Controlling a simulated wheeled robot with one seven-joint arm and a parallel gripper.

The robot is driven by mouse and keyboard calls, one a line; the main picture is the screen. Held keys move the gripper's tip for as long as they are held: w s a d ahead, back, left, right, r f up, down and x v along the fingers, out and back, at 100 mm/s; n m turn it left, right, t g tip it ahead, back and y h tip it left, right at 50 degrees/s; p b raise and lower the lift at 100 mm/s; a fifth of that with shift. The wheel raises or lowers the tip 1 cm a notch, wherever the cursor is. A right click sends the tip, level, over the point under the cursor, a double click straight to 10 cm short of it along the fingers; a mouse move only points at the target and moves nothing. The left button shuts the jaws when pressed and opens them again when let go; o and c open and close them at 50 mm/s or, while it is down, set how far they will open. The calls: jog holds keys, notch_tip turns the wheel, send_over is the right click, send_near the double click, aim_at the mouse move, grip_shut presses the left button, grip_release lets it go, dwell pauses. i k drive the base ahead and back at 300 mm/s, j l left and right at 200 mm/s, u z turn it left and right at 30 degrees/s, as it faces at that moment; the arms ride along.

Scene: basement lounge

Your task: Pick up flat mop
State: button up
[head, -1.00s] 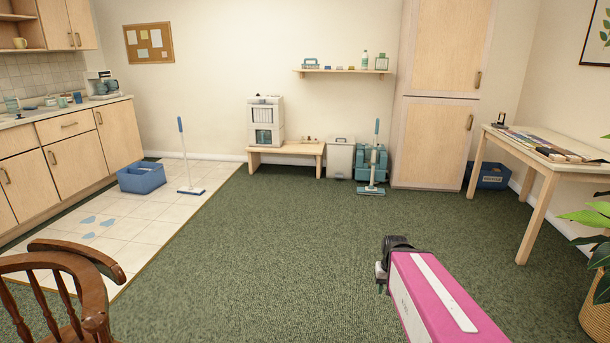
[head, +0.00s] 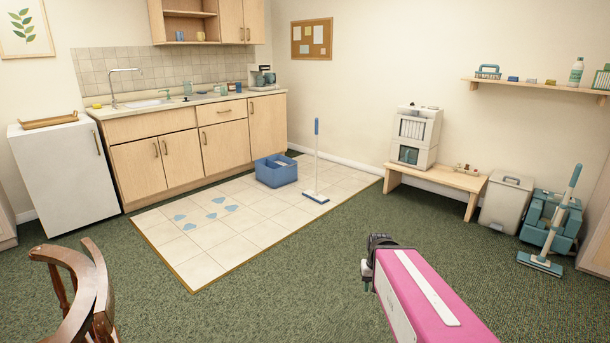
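A flat mop (head: 316,165) with a blue grip, a pale pole and a flat blue-and-white head stands upright on the white tiles, beside a blue bucket (head: 276,171). My gripper (head: 368,276) shows at the end of my pink arm in the lower middle, over the green carpet and well short of the mop. Its fingers are small and dark here, and I cannot tell whether they are open or shut. A second upright cleaning tool (head: 558,220) with a teal grip and flat head stands at the right, by a teal machine.
A wooden chair (head: 75,290) stands at the lower left. Blue wet patches (head: 213,214) lie on the tiles. A low bench (head: 436,184) and a grey bin (head: 506,203) stand along the right wall. Open carpet (head: 300,285) lies before the tiles.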

aim_at(313, 196)
jog(key=i+j+u, duration=0.15)
jog(key=i+u, duration=0.25)
jog(key=i, duration=0.7)
jog(key=i+l+u, duration=0.2)
jog(key=i+u, duration=0.2)
jog(key=i, duration=0.65)
jog(key=i+z, duration=0.1)
jog(key=i, duration=0.4)
jog(key=i+j+z, duration=0.1)
jog(key=i, duration=0.35)
jog(key=i+j+z, duration=0.15)
jog(key=i, duration=0.35)
jog(key=i+j+z, duration=0.1)
jog(key=i, duration=0.4)
jog(key=j, duration=0.1)
